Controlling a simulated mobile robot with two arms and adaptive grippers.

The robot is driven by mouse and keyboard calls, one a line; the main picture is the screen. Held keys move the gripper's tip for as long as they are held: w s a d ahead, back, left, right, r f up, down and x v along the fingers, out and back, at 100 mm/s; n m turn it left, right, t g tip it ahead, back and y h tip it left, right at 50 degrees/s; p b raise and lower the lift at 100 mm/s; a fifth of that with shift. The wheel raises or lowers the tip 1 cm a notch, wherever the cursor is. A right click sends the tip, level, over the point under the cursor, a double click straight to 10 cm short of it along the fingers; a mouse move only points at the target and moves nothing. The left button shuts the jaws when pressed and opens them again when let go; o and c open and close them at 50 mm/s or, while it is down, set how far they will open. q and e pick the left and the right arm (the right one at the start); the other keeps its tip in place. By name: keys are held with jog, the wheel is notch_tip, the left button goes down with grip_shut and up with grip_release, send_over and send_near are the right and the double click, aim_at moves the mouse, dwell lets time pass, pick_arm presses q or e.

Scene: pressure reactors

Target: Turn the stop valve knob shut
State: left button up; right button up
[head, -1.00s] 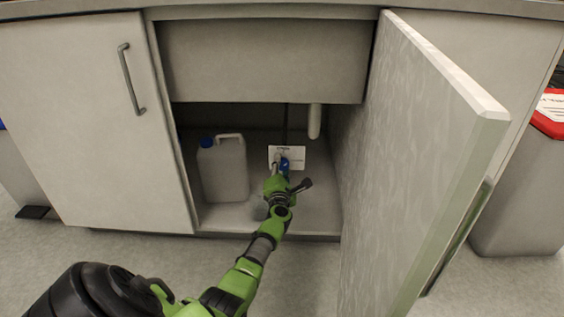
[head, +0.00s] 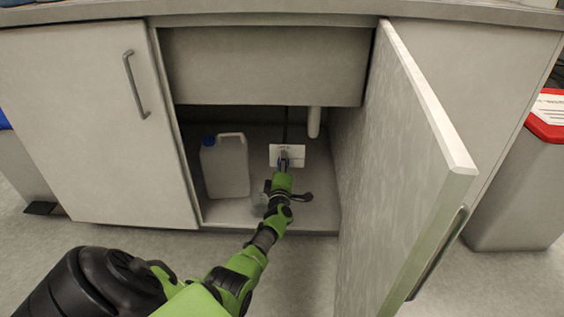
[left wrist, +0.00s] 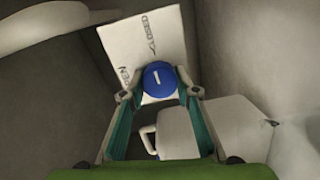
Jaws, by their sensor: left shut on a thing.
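The stop valve knob (left wrist: 160,80) is round and blue with a short white mark, which runs nearly upright in the left wrist view. It sits in front of a white label plate (left wrist: 144,42) lettered for open and closed. My left gripper (left wrist: 160,88) has one fingertip on each side of the knob and is shut on it. In the head view the left gripper (head: 284,163) reaches into the cabinet in front of the plate (head: 277,150) and hides most of the knob. My right gripper is not in view.
A pale jug (head: 225,168) with a blue cap stands left of the gripper. A white drain pipe (head: 314,122) hangs at the upper right. The open cabinet door (head: 405,165) stands close on the right. A red-lidded bin (head: 515,185) is outside the cabinet.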

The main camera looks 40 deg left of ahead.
pick_arm(q)
jog(key=shift+w+d, duration=0.1)
dwell(0.3)
jog(key=o, duration=1.1)
jog(key=v, duration=1.2)
